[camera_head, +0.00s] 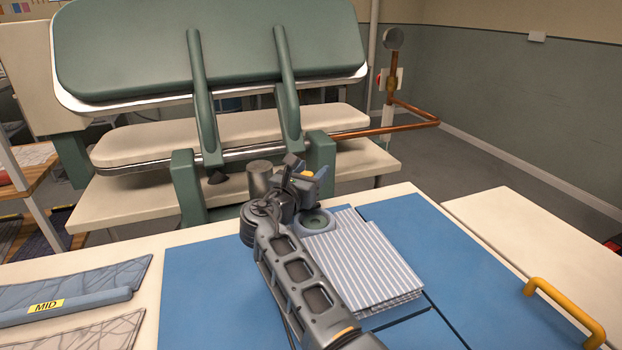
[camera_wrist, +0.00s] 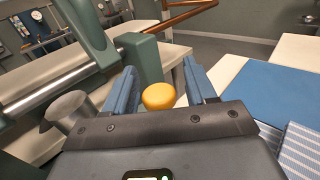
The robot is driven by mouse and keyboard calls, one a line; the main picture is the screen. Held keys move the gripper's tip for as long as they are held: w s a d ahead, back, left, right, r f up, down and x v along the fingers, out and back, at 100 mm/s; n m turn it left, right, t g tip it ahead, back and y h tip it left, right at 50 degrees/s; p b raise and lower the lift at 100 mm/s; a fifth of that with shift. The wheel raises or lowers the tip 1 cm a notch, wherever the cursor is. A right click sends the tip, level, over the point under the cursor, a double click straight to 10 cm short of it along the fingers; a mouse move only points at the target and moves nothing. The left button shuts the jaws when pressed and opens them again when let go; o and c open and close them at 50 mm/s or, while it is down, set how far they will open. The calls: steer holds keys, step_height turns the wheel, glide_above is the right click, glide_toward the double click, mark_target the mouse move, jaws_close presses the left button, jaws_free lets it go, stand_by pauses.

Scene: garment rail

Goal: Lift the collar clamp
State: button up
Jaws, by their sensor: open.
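A yellow-orange knob (camera_wrist: 158,96) shows between my gripper's two blue fingers in the wrist view, with gaps on both sides. I take it for the collar clamp's handle; a bit of yellow (camera_head: 308,174) also shows at the fingers in the head view. My gripper (camera_head: 315,173) is open above the far end of the folded striped shirt (camera_head: 372,262). A round green disc in a blue-grey ring (camera_head: 315,221) lies at the shirt's collar, just below my gripper. My arm hides part of the shirt, and the knob's link to the disc is hidden.
The shirt lies on a blue board (camera_head: 215,290) on a pale table. A green press (camera_head: 210,45) stands open behind it, with a copper pipe (camera_head: 400,128) beside it. A yellow handle (camera_head: 565,312) is at the right, and a blue bar marked MID (camera_head: 65,307) at the left.

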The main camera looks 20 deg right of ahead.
steer(key=shift+w+d, duration=0.15)
steer(key=shift+w, duration=0.05)
steer(key=shift+c, duration=0.5)
jaws_close()
steer(key=shift+r, duration=0.1)
